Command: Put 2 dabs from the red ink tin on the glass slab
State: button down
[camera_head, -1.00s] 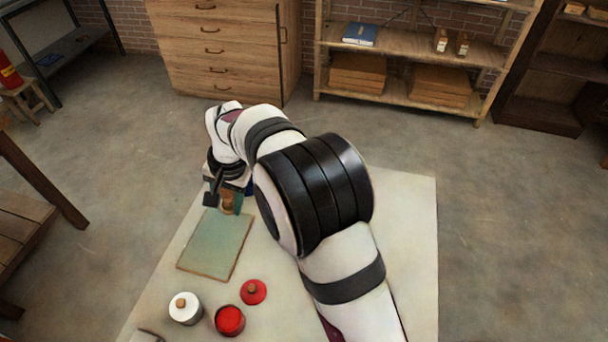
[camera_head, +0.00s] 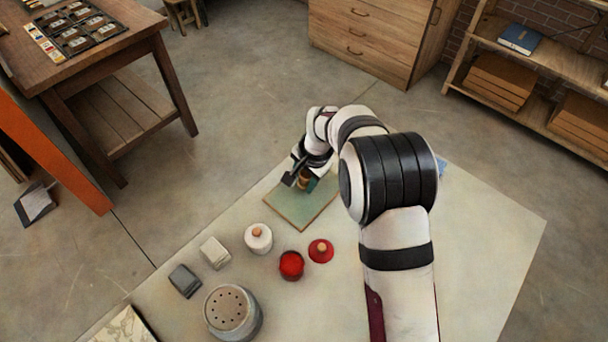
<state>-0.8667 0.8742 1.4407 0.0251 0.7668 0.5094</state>
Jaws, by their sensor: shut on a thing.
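The glass slab (camera_head: 298,210) is a flat greenish plate with a brown edge, lying on the pale table top. The red ink tin (camera_head: 291,265) stands open in front of it, with red ink showing. A red lid with a tan knob (camera_head: 321,251) lies beside the tin. My gripper (camera_head: 304,183) is over the far part of the slab, shut on a small tool with a tan part (camera_head: 304,184). The tool's lower end is mostly hidden, so I cannot tell whether it touches the glass. No red mark shows on the visible glass.
A white lidded tin (camera_head: 258,238), a pale block (camera_head: 214,252), a dark grey block (camera_head: 185,280) and a grey can with a holed top (camera_head: 232,312) stand left of the red tin. The table right of my arm is mostly clear.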

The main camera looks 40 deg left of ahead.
jog(key=shift+f, duration=0.75)
dwell(1.7)
jog(key=shift+a+v, duration=0.25)
jog(key=shift+v, duration=0.9)
jog(key=shift+a+v, duration=0.25)
jog(key=shift+v, duration=0.9)
jog(key=shift+a+v, duration=0.3)
jog(key=shift+v, duration=0.85)
jog(key=shift+w+r, duration=0.1)
jog(key=shift+r, duration=0.1)
